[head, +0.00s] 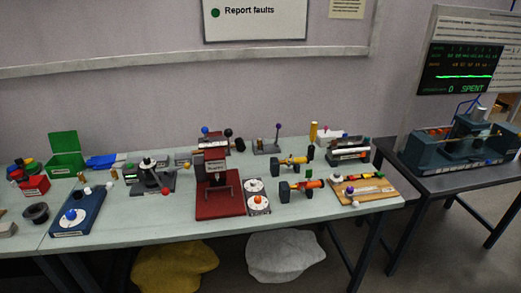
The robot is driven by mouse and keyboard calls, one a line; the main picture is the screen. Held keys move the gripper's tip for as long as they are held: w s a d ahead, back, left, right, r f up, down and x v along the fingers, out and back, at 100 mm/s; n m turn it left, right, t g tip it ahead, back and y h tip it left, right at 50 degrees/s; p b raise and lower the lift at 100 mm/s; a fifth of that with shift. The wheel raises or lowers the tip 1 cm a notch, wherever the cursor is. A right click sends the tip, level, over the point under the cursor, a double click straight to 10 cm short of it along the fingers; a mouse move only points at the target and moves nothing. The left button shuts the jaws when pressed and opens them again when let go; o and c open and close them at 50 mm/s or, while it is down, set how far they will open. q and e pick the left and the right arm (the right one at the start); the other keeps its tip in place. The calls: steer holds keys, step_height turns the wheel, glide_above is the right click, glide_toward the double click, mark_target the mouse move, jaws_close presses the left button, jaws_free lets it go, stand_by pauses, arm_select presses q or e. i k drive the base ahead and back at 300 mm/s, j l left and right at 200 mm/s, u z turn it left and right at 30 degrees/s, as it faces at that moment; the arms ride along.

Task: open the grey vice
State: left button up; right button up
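I cannot tell for certain which item is the grey vice. A dark grey device (152,181) with a white disc on top and a red ball at its front right stands left of the middle of the bench. Neither of my grippers is in view, and nothing in the picture touches these devices.
The pale bench (215,235) is crowded. A red stand (218,206) is in the middle, with a blue dial base (78,213) and an open green box (66,158) at left. A wooden board (362,189) is at right. A separate dark table (450,183) holds a machine.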

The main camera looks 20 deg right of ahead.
mark_target(278, 126)
steer(key=i+l, duration=0.25)
steer(key=i, duration=0.15)
steer(key=i+l, duration=0.25)
steer(key=i, duration=0.15)
steer(key=i+l, duration=0.25)
steer(key=i, duration=0.15)
